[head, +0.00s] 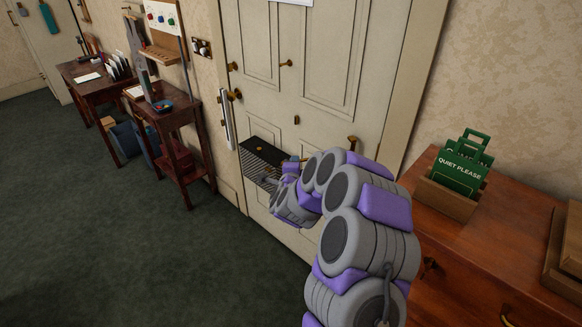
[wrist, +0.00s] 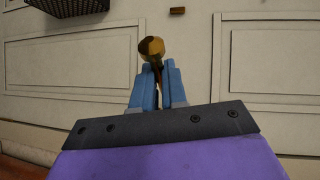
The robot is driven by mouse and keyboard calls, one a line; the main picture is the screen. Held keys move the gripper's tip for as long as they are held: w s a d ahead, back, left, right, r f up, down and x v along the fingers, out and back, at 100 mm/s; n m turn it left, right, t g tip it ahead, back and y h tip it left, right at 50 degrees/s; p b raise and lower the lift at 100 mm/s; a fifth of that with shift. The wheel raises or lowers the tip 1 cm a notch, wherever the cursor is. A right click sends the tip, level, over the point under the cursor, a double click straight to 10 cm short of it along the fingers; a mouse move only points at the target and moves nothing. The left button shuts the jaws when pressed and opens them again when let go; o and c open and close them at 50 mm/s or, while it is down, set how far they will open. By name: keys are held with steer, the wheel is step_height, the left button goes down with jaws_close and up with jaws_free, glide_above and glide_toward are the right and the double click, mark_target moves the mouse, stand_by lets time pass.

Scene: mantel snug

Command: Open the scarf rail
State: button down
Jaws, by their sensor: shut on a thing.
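The pale panelled door (head: 318,68) stands ahead in the head view. My gripper (head: 290,166) is at the door, just right of a black mesh rack (head: 264,152). In the wrist view my blue fingers (wrist: 156,78) are closed on a brass knob (wrist: 151,47), its rounded end showing beyond the fingertips. The knob is hidden behind my gripper in the head view. I cannot tell for sure which part is the scarf rail. The door appears shut.
A red-brown cabinet (head: 456,240) with a green sign holder (head: 462,165) stands close on the right. Small dark wooden tables (head: 178,118) line the wall at left. Brass fittings (head: 234,95) and a white vertical bar (head: 227,120) are at the door's left edge. The green carpet (head: 130,230) is clear.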

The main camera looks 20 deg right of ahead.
steer(key=shift+s+f, duration=0.1)
steer(key=shift+f, duration=0.15)
steer(key=c, duration=1.3)
jaws_free()
steer(key=shift+d, duration=0.15)
steer(key=shift+o, duration=0.6)
steer(key=shift+r, duration=0.1)
